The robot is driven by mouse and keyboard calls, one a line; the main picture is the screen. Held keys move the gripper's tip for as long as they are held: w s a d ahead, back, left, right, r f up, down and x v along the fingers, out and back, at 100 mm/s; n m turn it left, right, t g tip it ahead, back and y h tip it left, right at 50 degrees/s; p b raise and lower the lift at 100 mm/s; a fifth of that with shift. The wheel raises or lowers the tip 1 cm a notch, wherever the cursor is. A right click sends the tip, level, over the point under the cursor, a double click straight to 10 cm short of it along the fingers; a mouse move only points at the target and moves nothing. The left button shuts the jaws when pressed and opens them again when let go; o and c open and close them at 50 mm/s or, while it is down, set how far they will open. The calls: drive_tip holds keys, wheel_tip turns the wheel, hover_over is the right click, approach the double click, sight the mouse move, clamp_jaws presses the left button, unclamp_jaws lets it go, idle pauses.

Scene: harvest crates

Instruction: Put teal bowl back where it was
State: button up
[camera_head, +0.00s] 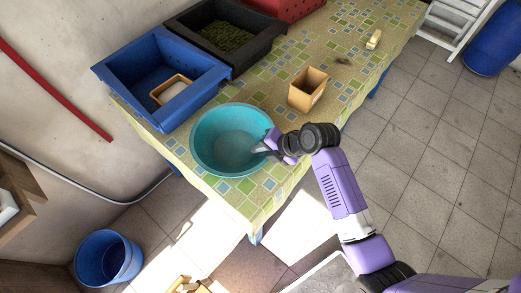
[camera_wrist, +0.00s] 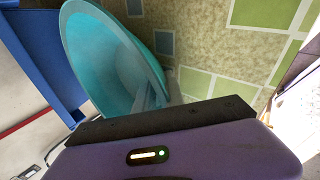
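The teal bowl (camera_head: 222,128) is at the near end of the patterned table, in front of the blue crate, and looks empty. I cannot tell whether its base touches the tabletop. My gripper (camera_head: 262,147) is at the bowl's right rim, with its fingers closed about the wall. In the wrist view the bowl (camera_wrist: 105,55) fills the upper left, and my fingers (camera_wrist: 158,92) meet its rim. The fingertips are partly hidden by the rim and the gripper body.
The blue crate (camera_head: 118,71) holds a small tan box (camera_head: 170,88). A black crate (camera_head: 236,31) with green contents and a red crate (camera_head: 312,5) stand behind. A tan open box (camera_head: 308,91) stands right of the bowl. The table (camera_head: 350,62) has clear room farther right.

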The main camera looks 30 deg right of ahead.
drive_tip(key=shift+r, duration=0.1)
drive_tip(key=shift+r, duration=0.15)
drive_tip(key=v, duration=1.2)
drive_tip(key=s+d+f+m+t+h, duration=0.3)
drive_tip(key=s+m+h, duration=0.1)
drive_tip(key=s+m, duration=0.75)
drive_tip(key=s+a+r+m+t, duration=0.5)
drive_tip(key=s+a+r+m, duration=0.4)
drive_tip(key=s+r+m, duration=0.3)
drive_tip(key=shift+s+r+m+b, duration=0.3)
drive_tip(key=shift+s+r+m, duration=0.05)
drive_tip(key=shift+s+r, duration=0.55)
drive_tip(key=shift+a, duration=0.15)
